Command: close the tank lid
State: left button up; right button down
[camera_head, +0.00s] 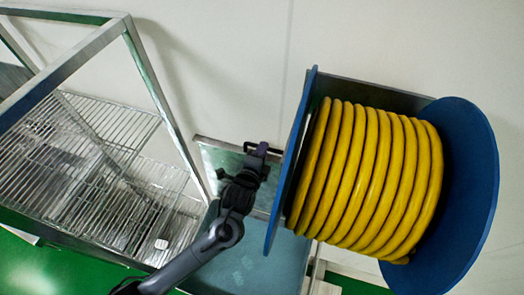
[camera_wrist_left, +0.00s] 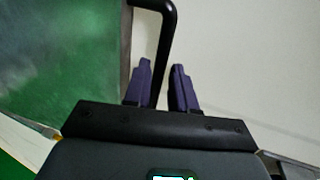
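The tank (camera_head: 250,262) is a blue-grey box low in the middle of the head view. Its lid (camera_head: 218,158) is a flat greenish plate that stands raised behind the tank, with a black handle (camera_head: 262,150) near its upper right edge. In the left wrist view the lid (camera_wrist_left: 60,65) fills the left side and the handle (camera_wrist_left: 169,25) bends down toward the fingers. My left gripper (camera_head: 254,165) is at the handle. Its two fingers (camera_wrist_left: 160,78) are apart, with the handle's bar between them and a gap at the right finger. My right gripper is out of view.
A large blue reel (camera_head: 470,190) wound with yellow hose (camera_head: 375,180) stands close to the right of the lid and hides part of the tank area. A metal frame with wire shelves (camera_head: 110,120) stands at the left. A pale wall (camera_head: 230,60) is behind.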

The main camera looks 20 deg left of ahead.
pick_arm(q)
jog(key=shift+w, duration=0.1)
jog(key=shift+c, duration=0.4)
grip_shut()
